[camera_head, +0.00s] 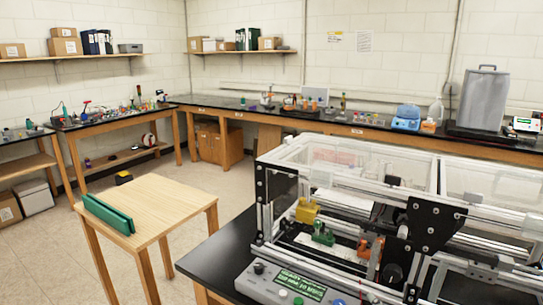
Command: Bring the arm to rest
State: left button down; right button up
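Neither of my arms nor grippers shows in the head view. The extrusion frame (348,177) stands on a black-topped bench at the right, with clear panels on top and metal rails along its front. Inside it are a yellow block (307,211), a green part (323,235) and an orange part (371,246). A grey control panel (290,284) with buttons and a small green display sits at its front. What lies behind the dark plates and rails is partly hidden.
A small wooden table (165,208) stands at the left with a green long object (108,213) on its left edge. Open floor (45,255) lies left of it. Black-topped benches (270,113) line the walls, holding lab items and a grey container (483,98). Shelves hold boxes.

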jog(key=s+d+f+m+g, duration=0.1)
jog(key=s+f+m+g, duration=0.2)
jog(key=s+f+g, duration=0.55)
jog(key=s+f+m+g, duration=0.2)
jog(key=s+f+g, duration=0.2)
jog(key=s+f, duration=1.2)
jog(key=f, duration=0.9)
jog(key=s+f, duration=0.2)
jog(key=f, duration=0.9)
jog(key=s+d+f+g, duration=0.2)
jog(key=s+d+f, duration=0.1)
jog(key=s+f, duration=1.2)
jog(key=shift+s+d+f, duration=0.15)
jog(key=shift+s, duration=0.6)
